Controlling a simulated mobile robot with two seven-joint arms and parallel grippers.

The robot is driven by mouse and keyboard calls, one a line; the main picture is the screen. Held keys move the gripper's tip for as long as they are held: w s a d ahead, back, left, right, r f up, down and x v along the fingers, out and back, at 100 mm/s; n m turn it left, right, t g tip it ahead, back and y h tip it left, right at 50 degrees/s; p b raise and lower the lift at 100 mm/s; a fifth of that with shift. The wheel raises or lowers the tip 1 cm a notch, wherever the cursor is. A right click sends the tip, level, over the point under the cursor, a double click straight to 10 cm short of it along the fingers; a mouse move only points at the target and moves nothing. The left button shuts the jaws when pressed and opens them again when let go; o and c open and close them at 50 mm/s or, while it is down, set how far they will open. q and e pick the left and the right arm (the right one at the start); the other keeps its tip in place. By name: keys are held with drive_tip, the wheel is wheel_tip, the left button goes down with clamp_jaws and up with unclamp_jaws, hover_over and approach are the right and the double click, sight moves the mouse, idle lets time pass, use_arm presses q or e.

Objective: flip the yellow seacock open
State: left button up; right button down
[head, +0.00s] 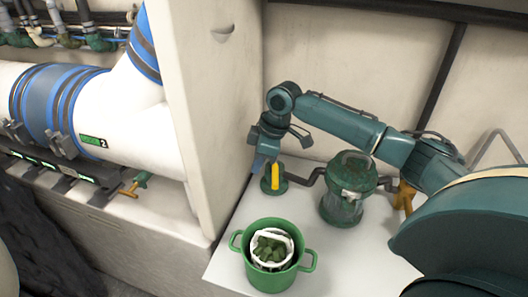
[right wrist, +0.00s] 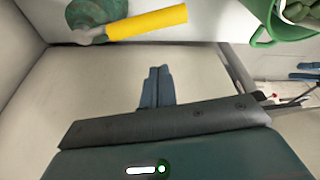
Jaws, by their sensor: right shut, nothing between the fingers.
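The yellow seacock handle (head: 275,177) is on a round green valve body (head: 267,185) on the white shelf, beside the wall panel. In the right wrist view the yellow handle (right wrist: 147,22) reaches sideways from a grey stem at the green body (right wrist: 97,11). My right gripper (head: 260,163) is just left of the handle and partly hides the valve in the head view. In the right wrist view its blue fingers (right wrist: 157,87) are together and empty, with a visible gap to the handle. My left gripper is not in view.
A green strainer (head: 348,188) stands right of the valve, joined by a dark pipe. A green pot (head: 272,255) with a white liner and green pieces stands in front. A white panel (head: 212,95) rises close on the left. Bare shelf lies between valve and pot.

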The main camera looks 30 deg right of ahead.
sight(275, 174)
drive_tip(key=d+f, duration=0.1)
drive_tip(key=s+d+f, duration=0.1)
drive_tip(key=shift+s+d+f, duration=0.15)
drive_tip(key=shift+s+f, duration=0.15)
